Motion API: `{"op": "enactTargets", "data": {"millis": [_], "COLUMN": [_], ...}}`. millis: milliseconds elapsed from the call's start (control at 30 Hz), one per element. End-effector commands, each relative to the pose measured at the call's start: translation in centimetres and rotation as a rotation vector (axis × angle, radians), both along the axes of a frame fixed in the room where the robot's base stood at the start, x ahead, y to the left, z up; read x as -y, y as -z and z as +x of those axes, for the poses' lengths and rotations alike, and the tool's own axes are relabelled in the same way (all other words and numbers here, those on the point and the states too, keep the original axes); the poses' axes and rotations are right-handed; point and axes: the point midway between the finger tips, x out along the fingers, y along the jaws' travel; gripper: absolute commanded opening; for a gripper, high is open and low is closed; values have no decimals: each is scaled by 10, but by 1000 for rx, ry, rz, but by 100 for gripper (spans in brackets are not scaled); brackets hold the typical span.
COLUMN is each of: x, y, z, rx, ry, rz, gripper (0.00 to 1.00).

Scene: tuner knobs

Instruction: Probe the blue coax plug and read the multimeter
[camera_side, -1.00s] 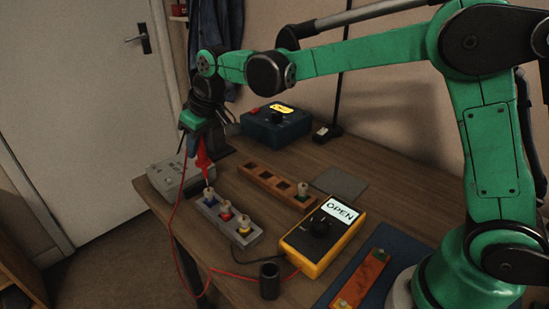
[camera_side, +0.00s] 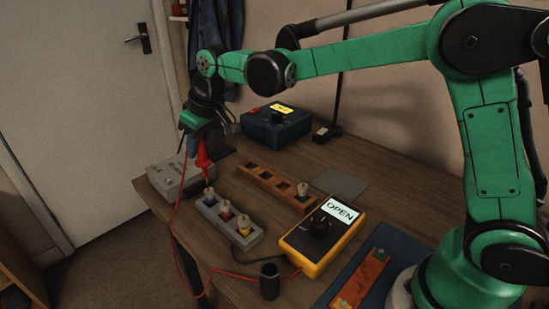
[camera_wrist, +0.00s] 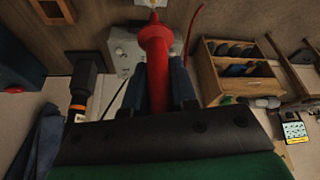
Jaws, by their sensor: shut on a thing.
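My gripper (camera_side: 196,142) is shut on a red probe (camera_side: 203,158), which points down with its tip at or just above the blue coax plug (camera_side: 209,193). I cannot tell whether they touch. The blue plug sits in a grey block (camera_side: 227,218) beside a red plug (camera_side: 226,209) and a yellow plug (camera_side: 244,226). The yellow multimeter (camera_side: 322,238) lies on the table, and its display (camera_side: 341,210) reads OPEN. In the wrist view the red probe (camera_wrist: 156,60) stands between my dark fingers; its tip is near the top edge.
A black cup (camera_side: 269,281) stands at the front, near the red lead (camera_side: 230,275).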

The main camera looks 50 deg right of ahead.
Motion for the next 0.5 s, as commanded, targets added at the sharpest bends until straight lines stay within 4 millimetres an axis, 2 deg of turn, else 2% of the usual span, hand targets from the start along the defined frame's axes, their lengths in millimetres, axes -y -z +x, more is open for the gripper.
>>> {"op": "enactTargets", "data": {"millis": [500], "x": [0], "y": [5], "z": [0], "rx": [0], "ry": [0], "rz": [0], "gripper": [0]}}
